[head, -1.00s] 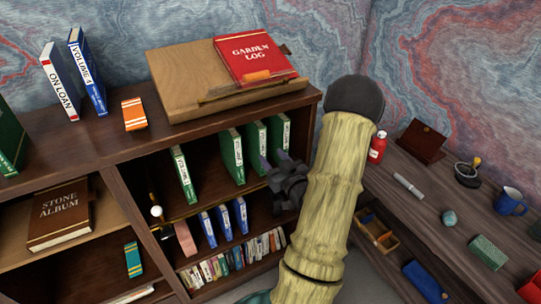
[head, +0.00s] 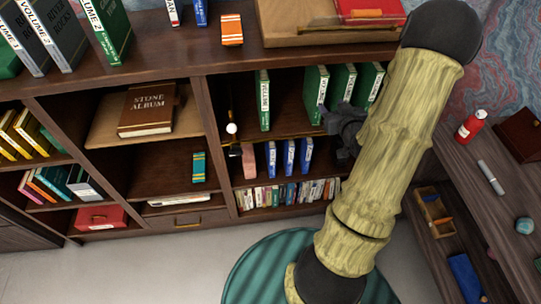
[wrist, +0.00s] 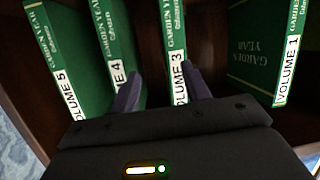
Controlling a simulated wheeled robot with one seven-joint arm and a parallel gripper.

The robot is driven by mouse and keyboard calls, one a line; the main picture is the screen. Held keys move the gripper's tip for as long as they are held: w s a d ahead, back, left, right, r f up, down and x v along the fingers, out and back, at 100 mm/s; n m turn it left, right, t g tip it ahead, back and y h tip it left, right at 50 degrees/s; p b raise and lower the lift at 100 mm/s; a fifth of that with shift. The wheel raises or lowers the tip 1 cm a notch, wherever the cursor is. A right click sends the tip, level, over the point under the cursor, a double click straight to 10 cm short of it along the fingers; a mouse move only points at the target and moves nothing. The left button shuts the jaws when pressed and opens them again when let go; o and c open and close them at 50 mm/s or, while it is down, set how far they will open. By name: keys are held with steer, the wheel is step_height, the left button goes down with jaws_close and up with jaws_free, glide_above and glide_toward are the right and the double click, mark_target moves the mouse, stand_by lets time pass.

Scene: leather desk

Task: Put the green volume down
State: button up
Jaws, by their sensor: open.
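Green volumes stand upright on the upper right shelf. In the wrist view I see Volume 5 (wrist: 57,70), Volume 4 (wrist: 107,40), Volume 3 (wrist: 174,50) and, across a gap, Volume 1 (wrist: 292,50). In the head view Volume 1 (head: 263,100) stands left of three green volumes (head: 316,90). Another green book, Volume 2 (head: 107,28), stands on the bookcase top at the left. My gripper (wrist: 164,82) is open, its fingers on either side of Volume 3's spine; I cannot tell whether they touch. In the head view my gripper (head: 343,128) is at the shelf front, partly behind my arm.
Blue books (head: 289,157) and a row of small books (head: 285,193) sit below. A pendulum-like white ball (head: 231,128) hangs by the divider. A sloped stand with a red book (head: 368,10) is above. A side desk with a red bottle (head: 470,127) stands right.

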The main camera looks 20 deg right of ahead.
steer(key=s+a+n+g+y, duration=0.1)
steer(key=a+g, duration=0.6)
steer(key=a, duration=0.7)
steer(key=s+a+r+g+y, duration=0.1)
steer(key=s+a+g, duration=0.3)
steer(key=s+a, duration=0.7)
steer(key=shift+s+a+r+g+y, duration=0.15)
steer(key=shift+a+r+g+y, duration=0.2)
steer(key=shift+r, duration=0.5)
steer(key=shift+c, duration=0.5)
